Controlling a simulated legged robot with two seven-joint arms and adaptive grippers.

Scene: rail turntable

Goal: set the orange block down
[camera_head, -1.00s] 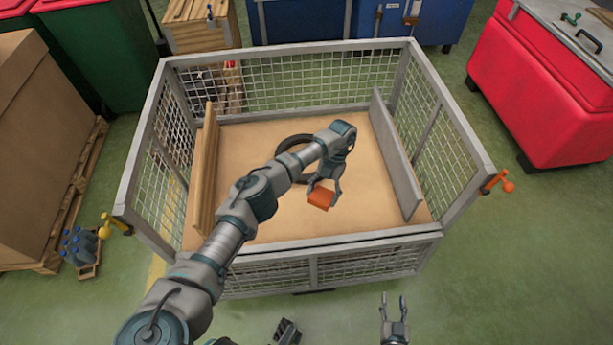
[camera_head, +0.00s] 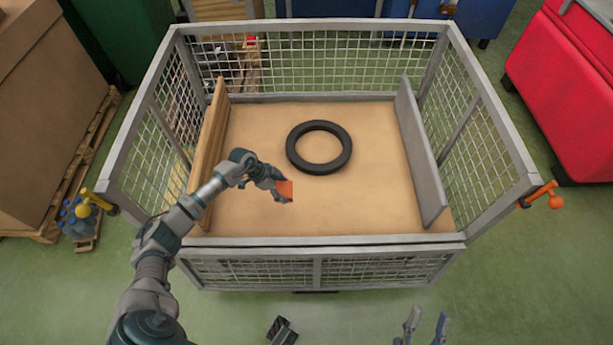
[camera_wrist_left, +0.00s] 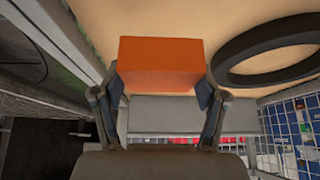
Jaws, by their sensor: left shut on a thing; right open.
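The orange block (camera_head: 285,189) is held in my left gripper (camera_head: 279,190), inside the mesh-sided cage. In the left wrist view the block (camera_wrist_left: 161,64) sits between both fingers of the left gripper (camera_wrist_left: 160,96), which is shut on it. In the head view the block is over the left half of the tan floor (camera_head: 340,205), left of and nearer than the black ring. Whether it touches the floor I cannot tell. My right gripper (camera_head: 425,325) is open and empty at the bottom edge, outside the cage.
The black ring (camera_head: 291,150) lies on the cage floor; it also shows in the left wrist view (camera_wrist_left: 235,72). A wooden board (camera_head: 211,140) stands at the left, a grey board (camera_head: 418,150) at the right. Metal mesh walls (camera_head: 320,270) surround the floor. The floor's front right is clear.

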